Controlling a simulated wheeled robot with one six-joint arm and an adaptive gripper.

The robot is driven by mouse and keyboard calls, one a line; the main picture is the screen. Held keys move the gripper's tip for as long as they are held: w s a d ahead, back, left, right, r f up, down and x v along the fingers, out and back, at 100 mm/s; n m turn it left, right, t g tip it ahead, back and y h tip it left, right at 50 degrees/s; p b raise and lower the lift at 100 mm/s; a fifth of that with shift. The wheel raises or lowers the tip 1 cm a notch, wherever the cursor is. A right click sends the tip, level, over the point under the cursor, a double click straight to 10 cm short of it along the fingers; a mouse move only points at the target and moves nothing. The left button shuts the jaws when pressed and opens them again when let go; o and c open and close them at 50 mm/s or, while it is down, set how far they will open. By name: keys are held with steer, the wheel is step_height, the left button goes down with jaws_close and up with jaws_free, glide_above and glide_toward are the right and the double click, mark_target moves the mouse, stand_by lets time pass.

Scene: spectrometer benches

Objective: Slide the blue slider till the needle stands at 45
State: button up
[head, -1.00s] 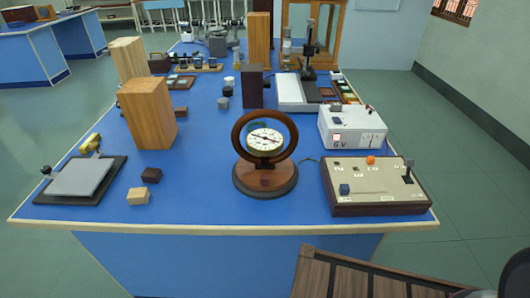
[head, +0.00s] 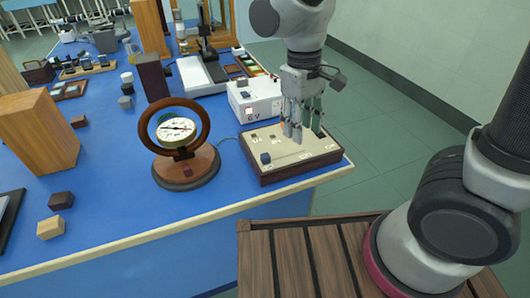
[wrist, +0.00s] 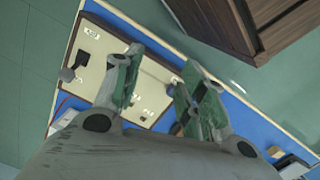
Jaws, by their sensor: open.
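The blue slider (head: 265,158) is a small dark-blue block near the left front of the beige-topped control box (head: 315,158). The dial (head: 177,130) has a white face and stands in a round wooden ring on a wooden base; its needle lies across the face, but the numbers are too small to read. My gripper (head: 300,134) is open and points down over the box, to the right of the slider and apart from it.
A dark lever (wrist: 68,75) rises from the panel. Wooden blocks (head: 42,130) stand at the left. A slatted wooden surface (head: 300,262) lies in front of the bench.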

glide_above(265, 155)
steer(key=s+d, duration=0.2)
step_height(265, 155, down, 4)
steer(key=shift+w+a+r+m+t+y, duration=0.15)
steer(key=shift+w+a+r+m, duration=0.05)
steer(key=shift+w+a+m, duration=0.3)
steer(key=shift+w+a+r+m+t+y, duration=0.2)
steer(key=shift+w+a+m, duration=0.15)
steer(key=shift+m, duration=0.25)
steer(key=shift+a+m, duration=0.1)
steer(key=shift+m, duration=0.3)
steer(key=shift+w+f, duration=0.1)
steer(key=shift+f, duration=0.2)
step_height(265, 155, down, 7)
steer(key=shift+f, duration=0.1)
jaws_close()
